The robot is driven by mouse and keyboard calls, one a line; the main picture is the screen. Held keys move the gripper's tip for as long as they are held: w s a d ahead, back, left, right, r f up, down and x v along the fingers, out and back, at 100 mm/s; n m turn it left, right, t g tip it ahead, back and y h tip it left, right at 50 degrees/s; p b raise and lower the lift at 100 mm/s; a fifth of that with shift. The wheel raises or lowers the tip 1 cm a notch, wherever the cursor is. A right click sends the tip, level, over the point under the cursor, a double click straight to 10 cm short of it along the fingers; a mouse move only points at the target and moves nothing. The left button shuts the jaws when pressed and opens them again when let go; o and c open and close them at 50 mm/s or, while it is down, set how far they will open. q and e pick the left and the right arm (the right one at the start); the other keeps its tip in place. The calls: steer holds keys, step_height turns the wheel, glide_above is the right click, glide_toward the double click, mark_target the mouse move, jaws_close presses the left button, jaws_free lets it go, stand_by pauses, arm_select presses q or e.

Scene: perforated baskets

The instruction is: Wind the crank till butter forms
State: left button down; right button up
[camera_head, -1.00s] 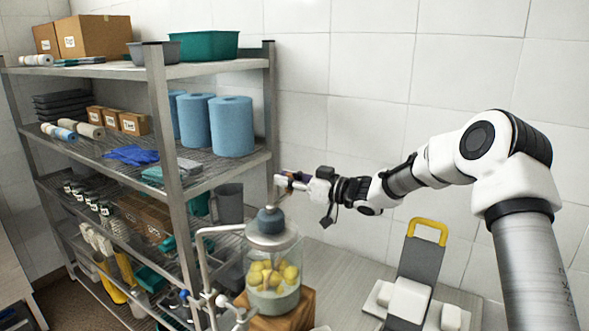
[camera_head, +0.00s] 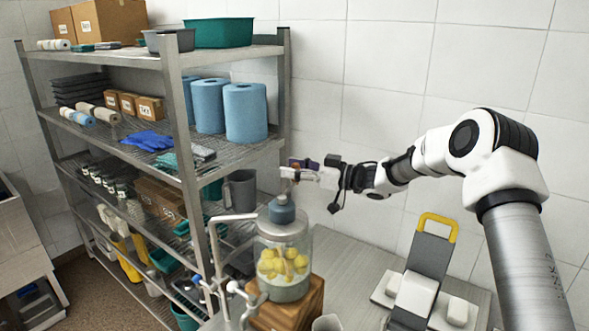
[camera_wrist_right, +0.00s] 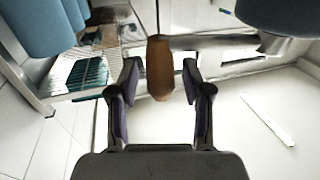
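The butter churn is a clear glass jar (camera_head: 284,240) with a grey-blue lid (camera_head: 282,210). It stands on a wooden block (camera_head: 303,302). Yellow lumps (camera_head: 283,264) sit in it above pale liquid. My right gripper (camera_head: 292,172) is above the lid, reaching in from the right. In the right wrist view, the brown crank handle (camera_wrist_right: 160,68) sits between the fingers of my right gripper (camera_wrist_right: 160,80). The fingers stand apart with a narrow gap on each side of the handle. A metal bar (camera_wrist_right: 215,42) runs from the handle to the right. My left gripper is not in view.
A metal shelf rack (camera_head: 178,150) with blue rolls (camera_head: 245,112) and boxes stands close on the left. Pale bent piping (camera_head: 226,218) is beside the jar. A grey stand with a yellow handle (camera_head: 437,222) is at the right on the counter (camera_head: 345,270).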

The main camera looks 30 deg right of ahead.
steer(key=shift+f, duration=0.1)
steer(key=v, duration=1.2)
steer(key=shift+w, duration=0.1)
